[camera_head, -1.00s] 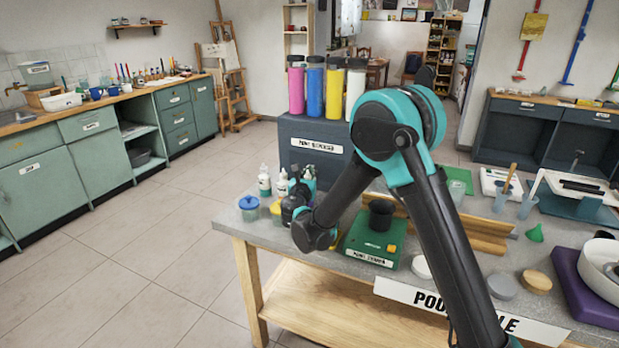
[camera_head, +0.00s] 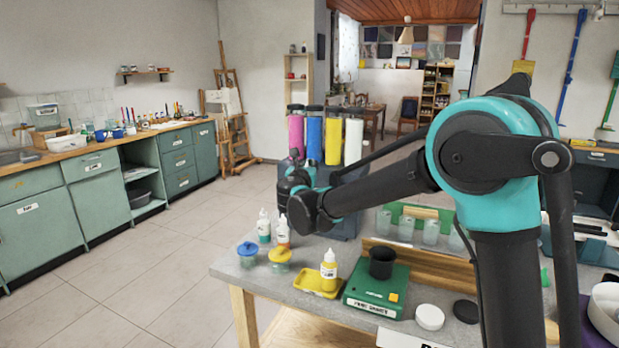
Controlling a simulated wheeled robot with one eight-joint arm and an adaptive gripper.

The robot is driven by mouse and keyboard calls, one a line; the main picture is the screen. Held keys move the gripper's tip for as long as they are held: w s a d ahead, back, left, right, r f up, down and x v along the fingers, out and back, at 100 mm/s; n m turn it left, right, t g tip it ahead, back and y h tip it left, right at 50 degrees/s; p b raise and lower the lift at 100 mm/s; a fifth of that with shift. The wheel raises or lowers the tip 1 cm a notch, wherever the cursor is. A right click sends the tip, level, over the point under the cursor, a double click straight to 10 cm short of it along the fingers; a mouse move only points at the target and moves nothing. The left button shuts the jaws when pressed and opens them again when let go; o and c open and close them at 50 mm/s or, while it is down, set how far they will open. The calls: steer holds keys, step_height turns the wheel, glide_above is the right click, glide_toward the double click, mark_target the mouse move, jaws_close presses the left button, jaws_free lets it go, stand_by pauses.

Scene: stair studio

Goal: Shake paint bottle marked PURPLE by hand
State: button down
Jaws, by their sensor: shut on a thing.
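My gripper (camera_head: 298,178) is raised above the table's back left, in front of the tall coloured bottles. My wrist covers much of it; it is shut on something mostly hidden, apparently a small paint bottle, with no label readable. A white squeeze bottle with a teal-green band (camera_head: 263,226) and one with an orange band (camera_head: 283,232) stand upright on the table below it. A bottle with a yellow band (camera_head: 328,271) stands on a yellow tray (camera_head: 309,284). No PURPLE label is readable.
A green device with a black cup (camera_head: 381,263) stands right of the yellow tray. Jars with blue (camera_head: 247,254) and yellow lids (camera_head: 280,257) stand at the left edge. Tall pink, blue, yellow and white bottles (camera_head: 333,140) stand behind. Lids and a wooden rail lie to the right.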

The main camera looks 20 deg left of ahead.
step_height(320, 180, up, 13)
step_height(320, 180, down, 7)
stand_by(2.3)
stand_by(0.7)
stand_by(2.6)
